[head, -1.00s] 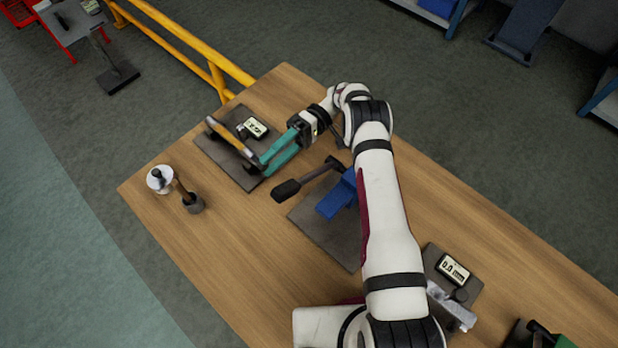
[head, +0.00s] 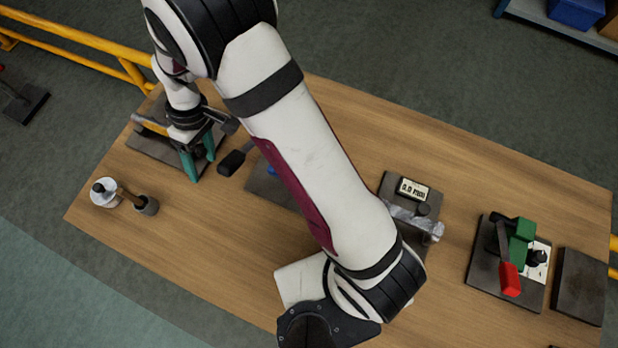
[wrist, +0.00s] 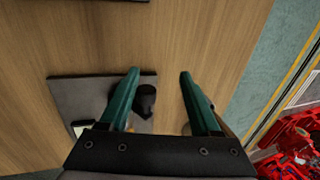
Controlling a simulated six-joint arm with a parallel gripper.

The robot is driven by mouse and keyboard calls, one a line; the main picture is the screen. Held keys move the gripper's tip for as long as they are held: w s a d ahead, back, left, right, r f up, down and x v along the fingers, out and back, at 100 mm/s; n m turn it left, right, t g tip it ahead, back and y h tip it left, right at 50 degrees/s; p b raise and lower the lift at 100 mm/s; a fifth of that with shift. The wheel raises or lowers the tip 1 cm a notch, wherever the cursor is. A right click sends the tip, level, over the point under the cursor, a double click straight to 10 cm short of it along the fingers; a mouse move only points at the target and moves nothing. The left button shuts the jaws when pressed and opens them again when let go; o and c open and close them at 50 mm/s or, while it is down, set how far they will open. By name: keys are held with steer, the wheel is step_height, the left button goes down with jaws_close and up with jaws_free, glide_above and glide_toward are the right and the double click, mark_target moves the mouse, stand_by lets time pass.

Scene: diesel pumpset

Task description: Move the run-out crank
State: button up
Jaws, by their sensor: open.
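I cannot tell for certain which handled part is the run-out crank. In the head view a wooden-handled bar (head: 153,126) lies over a dark plate (head: 140,143) at the table's left end, partly hidden by my wrist. My gripper (head: 200,168) is over that plate's near right edge, pointing down, its teal fingers apart and empty. In the wrist view my gripper (wrist: 159,72) is open, with a dark knob (wrist: 146,98) beside its left finger, above the plate (wrist: 75,92). A pale display (wrist: 81,127) shows at the plate's lower left.
A black handle (head: 232,162) sticks out right of my gripper. A grey clamp with a display (head: 414,189) and a red-handled green fixture (head: 510,280) are farther right.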

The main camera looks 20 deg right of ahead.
steer(key=v, duration=1.5)
steer(key=s+d+r+m+t, duration=0.1)
steer(key=s+d+r+m, duration=0.4)
steer(key=s+d+m, duration=0.4)
steer(key=s+d+f+m, duration=0.1)
steer(key=s+d+m, duration=0.1)
steer(key=s, duration=0.4)
steer(key=s+d+f+m+t, duration=0.1)
steer(key=s+d+f+m, duration=0.1)
steer(key=s, duration=0.5)
steer(key=shift+s+m, duration=0.2)
steer(key=shift+m, duration=0.7)
steer(key=shift+d, duration=0.1)
